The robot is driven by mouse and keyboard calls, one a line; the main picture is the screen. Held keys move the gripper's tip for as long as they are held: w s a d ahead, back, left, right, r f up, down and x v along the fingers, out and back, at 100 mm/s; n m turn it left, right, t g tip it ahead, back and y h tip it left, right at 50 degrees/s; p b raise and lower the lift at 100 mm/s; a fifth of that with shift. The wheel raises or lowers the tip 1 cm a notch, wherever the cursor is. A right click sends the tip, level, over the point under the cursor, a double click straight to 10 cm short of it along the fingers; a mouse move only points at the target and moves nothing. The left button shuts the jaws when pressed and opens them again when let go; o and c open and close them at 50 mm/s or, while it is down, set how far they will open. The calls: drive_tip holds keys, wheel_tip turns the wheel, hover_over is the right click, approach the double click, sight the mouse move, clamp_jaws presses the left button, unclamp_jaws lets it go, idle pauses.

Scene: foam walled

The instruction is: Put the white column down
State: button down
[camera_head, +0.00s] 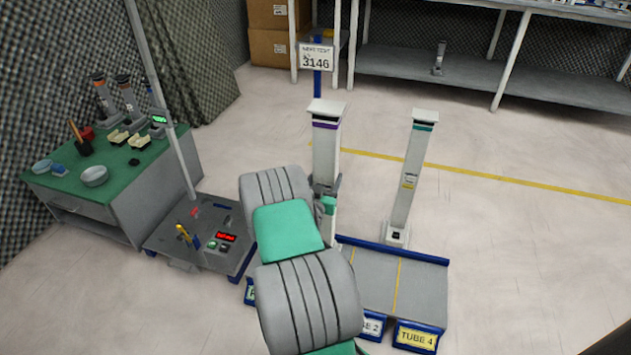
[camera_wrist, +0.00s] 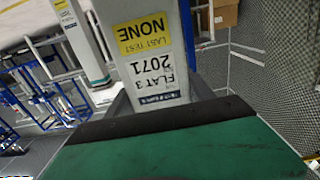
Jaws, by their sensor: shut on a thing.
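The white column (camera_head: 325,154) with a purple band under its cap stands upright in the middle of the head view. My gripper (camera_head: 327,190) is shut on its shaft, side-on. In the wrist view the column (camera_wrist: 158,12) fills the middle, with an upside-down label reading "FLAT 3 2071" and a yellow "LAST TEST NONE" patch. My gripper also shows there (camera_wrist: 165,100), its fingers on either side of the shaft. My arm hides the column's foot, so I cannot tell whether it touches the platform.
A low grey platform (camera_head: 372,276) with blue edges carries yellow-lined lanes and tags, one reading "TUBE 4" (camera_head: 416,338). A second white column (camera_head: 412,175), teal-banded, stands at its back right. A green-topped bench (camera_head: 120,176) and a control stand (camera_head: 215,262) are left.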

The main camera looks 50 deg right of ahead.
wheel_tip(320, 180, down, 6)
drive_tip(key=d+b, duration=0.2)
drive_tip(key=shift+d+r+b, duration=0.2)
drive_tip(key=shift+d+b, duration=0.15)
drive_tip(key=shift+d, duration=0.05)
drive_tip(key=shift+f, duration=0.2)
drive_tip(key=shift+c, duration=1.8)
unclamp_jaws()
drive_tip(key=shift+s+f, duration=0.1)
drive_tip(key=shift+f, duration=0.05)
